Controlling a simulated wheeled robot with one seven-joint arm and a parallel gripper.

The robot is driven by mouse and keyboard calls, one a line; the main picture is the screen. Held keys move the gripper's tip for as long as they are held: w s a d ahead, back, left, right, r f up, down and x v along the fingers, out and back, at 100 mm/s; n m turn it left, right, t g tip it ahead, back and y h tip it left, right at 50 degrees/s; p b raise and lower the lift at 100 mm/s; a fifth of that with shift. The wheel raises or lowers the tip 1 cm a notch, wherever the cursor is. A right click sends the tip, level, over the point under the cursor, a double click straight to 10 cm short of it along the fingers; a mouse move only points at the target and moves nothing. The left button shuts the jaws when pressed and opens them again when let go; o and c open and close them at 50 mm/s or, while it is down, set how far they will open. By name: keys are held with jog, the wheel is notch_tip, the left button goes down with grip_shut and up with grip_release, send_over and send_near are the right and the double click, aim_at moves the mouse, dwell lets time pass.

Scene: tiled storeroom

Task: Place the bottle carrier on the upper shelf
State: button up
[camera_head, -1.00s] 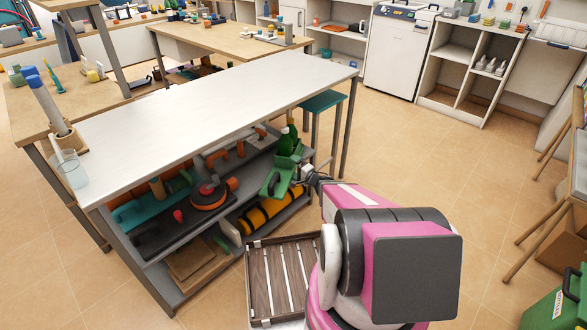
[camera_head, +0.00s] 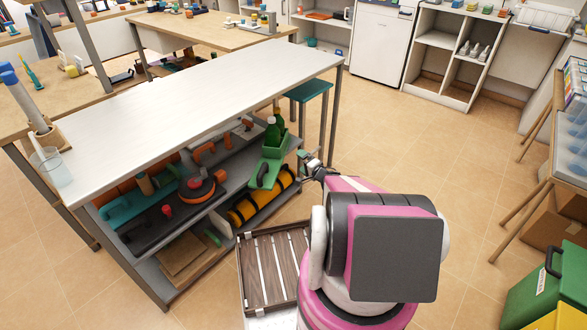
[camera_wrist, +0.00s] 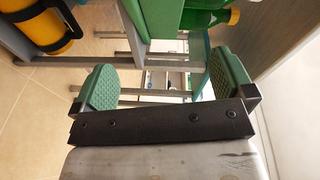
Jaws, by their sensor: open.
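The green bottle carrier (camera_head: 270,150), with a dark handle and green bottles (camera_head: 273,130) in it, sits at the right end of the bench's upper shelf (camera_head: 228,178). Its near end juts past the shelf's front edge. My gripper (camera_head: 312,160) is open and empty, just right of the carrier and apart from it. In the wrist view, my gripper's green pads (camera_wrist: 163,82) stand wide apart with nothing between them. Part of the carrier (camera_wrist: 160,18) and a green bottle with a yellow cap (camera_wrist: 205,17) show beyond the pads.
Orange cylinders (camera_head: 258,198) lie on the lower shelf, below the carrier. Tools and a red-orange round thing (camera_head: 196,189) fill the upper shelf to the left. A slatted crate (camera_head: 272,266) is near my base. A teal stool (camera_head: 308,91) stands behind the bench.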

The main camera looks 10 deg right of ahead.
jog(key=w+d+r+n+g+h, duration=0.25)
jog(key=r+g+h, duration=0.2)
jog(key=h, duration=0.55)
jog(key=s+a+r+n+g+y, duration=0.1)
jog(key=s+a+r+n+g, duration=0.2)
jog(key=s, duration=0.5)
jog(key=s+a+r+n+g+y, duration=0.1)
jog(key=s+a+r+n+g, duration=0.2)
jog(key=s+a+n+g, duration=0.2)
jog(key=s+a+g, duration=0.2)
jog(key=s+g, duration=0.1)
jog(key=shift+s+a, duration=0.25)
jog(key=shift+a, duration=0.15)
jog(key=shift+c, duration=0.3)
